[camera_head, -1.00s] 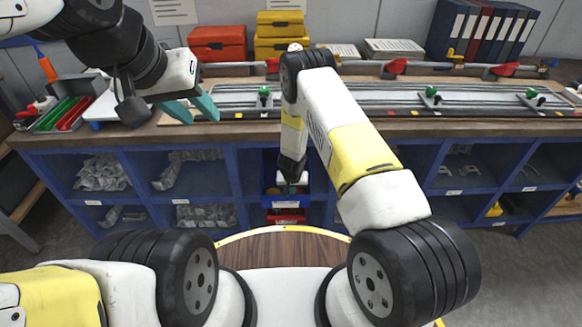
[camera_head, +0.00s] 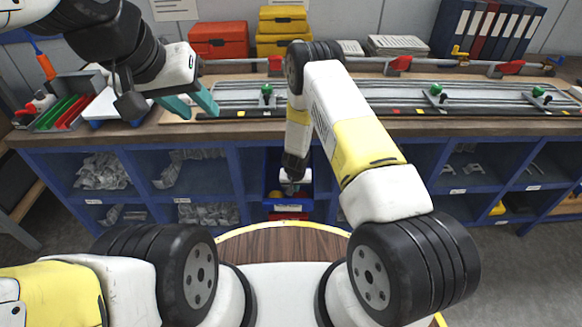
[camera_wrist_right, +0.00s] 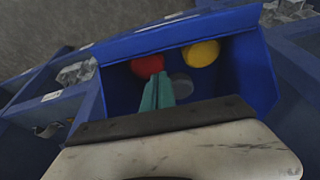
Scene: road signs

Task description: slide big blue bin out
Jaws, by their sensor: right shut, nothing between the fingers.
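The big blue bin (camera_head: 289,208) sits in the middle upper compartment of the blue shelf under the workbench, its front sticking out a little. In the right wrist view the bin (camera_wrist_right: 257,75) holds a red round thing (camera_wrist_right: 147,66), a yellow one (camera_wrist_right: 201,53) and a grey one (camera_wrist_right: 181,86). My right gripper (camera_wrist_right: 157,88) is shut, its teal fingers pointing down inside the bin near its front wall. Whether they touch the wall is unclear. In the head view its fingertips are hidden. My left gripper (camera_head: 199,112) is open and empty above the workbench's left part.
A red bin (camera_head: 289,216) sits just below the blue bin. Shelf compartments with bagged parts (camera_head: 100,172) flank it. The workbench (camera_head: 240,130) overhangs above, carrying a long metal rail fixture (camera_head: 350,95). My round wooden-topped base edge lies in front.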

